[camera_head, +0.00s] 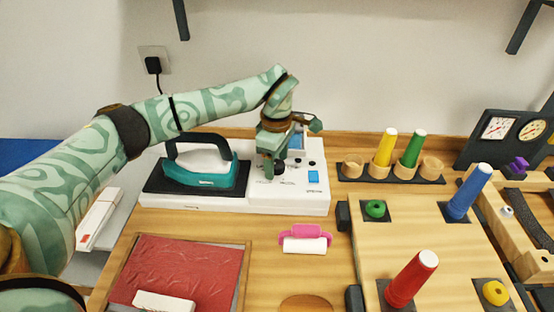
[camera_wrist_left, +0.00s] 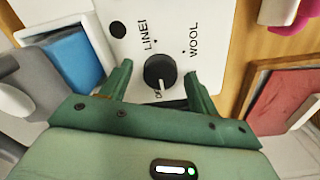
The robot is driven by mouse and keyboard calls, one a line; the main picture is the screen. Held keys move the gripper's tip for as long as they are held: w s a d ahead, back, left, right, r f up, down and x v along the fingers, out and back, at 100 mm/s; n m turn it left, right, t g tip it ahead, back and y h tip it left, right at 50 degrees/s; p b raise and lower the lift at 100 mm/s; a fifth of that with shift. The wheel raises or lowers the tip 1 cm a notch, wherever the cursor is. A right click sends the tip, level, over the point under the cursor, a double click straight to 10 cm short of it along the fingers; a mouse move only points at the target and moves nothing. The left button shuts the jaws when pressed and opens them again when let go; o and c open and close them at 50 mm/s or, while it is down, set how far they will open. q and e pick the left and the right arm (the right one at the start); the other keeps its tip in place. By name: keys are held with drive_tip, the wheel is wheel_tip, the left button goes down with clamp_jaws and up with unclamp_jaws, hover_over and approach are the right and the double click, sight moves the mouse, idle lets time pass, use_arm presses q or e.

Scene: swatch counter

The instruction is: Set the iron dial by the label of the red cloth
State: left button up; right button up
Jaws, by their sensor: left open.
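The iron dial (camera_wrist_left: 160,71) is a black round knob on a white panel in the left wrist view. The words LINEN and WOOL are printed beside it; a third word below is partly hidden. A pale mark shows on the dial's lower side. My left gripper (camera_wrist_left: 158,74) is open, with a finger on each side of the dial; contact is unclear. In the head view my left gripper (camera_head: 270,171) is over the white iron station (camera_head: 240,201). The red cloth (camera_head: 190,262) lies in a wooden frame, with a white label (camera_head: 163,301) on it, its writing unreadable.
A teal iron (camera_head: 208,172) rests on the station, left of my gripper. A pink and white roll (camera_head: 304,241) lies in front. Coloured pegs, including a yellow one (camera_head: 386,147) and a red one (camera_head: 411,279), stand to the right. Bare wood lies between frame and roll.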

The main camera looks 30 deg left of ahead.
use_arm(q)
drive_tip(key=c, duration=1)
drive_tip(key=shift+r, duration=0.1)
